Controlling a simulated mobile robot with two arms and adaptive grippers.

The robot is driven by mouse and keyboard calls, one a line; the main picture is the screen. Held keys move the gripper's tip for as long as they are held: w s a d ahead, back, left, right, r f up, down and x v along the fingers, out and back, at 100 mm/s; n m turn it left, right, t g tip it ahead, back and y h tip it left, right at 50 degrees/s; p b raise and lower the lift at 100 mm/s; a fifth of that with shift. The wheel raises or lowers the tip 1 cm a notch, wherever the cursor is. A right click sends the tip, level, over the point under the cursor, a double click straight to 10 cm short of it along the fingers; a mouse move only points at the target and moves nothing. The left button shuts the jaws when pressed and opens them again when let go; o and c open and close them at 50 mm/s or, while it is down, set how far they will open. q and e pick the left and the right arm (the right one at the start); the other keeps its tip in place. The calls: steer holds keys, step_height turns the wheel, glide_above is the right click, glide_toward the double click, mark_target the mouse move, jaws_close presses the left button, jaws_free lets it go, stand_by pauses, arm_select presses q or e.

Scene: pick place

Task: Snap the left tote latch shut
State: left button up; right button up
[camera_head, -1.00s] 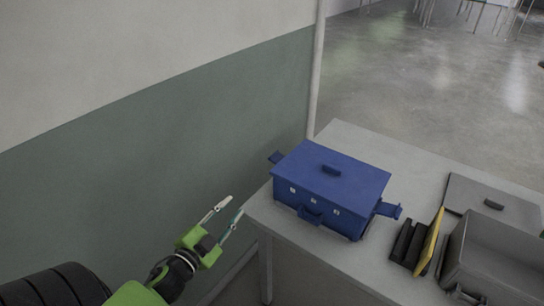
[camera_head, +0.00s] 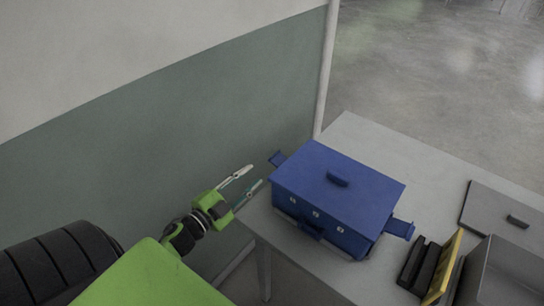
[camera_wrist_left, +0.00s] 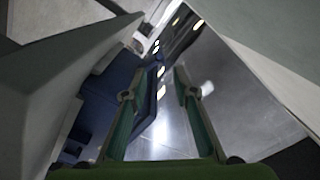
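A blue tote (camera_head: 335,196) with its lid on sits on the grey table, a dark handle on top. My left gripper (camera_head: 250,177) is open and empty, to the left of the tote and a short way short of the left latch. In the left wrist view the two fingers (camera_wrist_left: 154,84) stand apart, with the blue tote (camera_wrist_left: 105,90) beyond them on the left. My right gripper is not in view.
The grey table (camera_head: 372,144) has free room behind the tote. Dark and yellow items (camera_head: 432,266) stand right of it, near a grey open bin (camera_head: 508,274) and a flat grey lid (camera_head: 500,218). A wall (camera_head: 150,150) runs along the left.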

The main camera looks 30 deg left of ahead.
mark_target(272, 157)
arm_select(q)
steer(key=w, duration=0.7)
steer(key=w+p, duration=0.1)
steer(key=w, duration=0.2)
steer(key=shift+w+d+f, duration=0.1)
steer(key=shift+w+d, duration=0.25)
steer(key=shift+c, duration=0.4)
jaws_close()
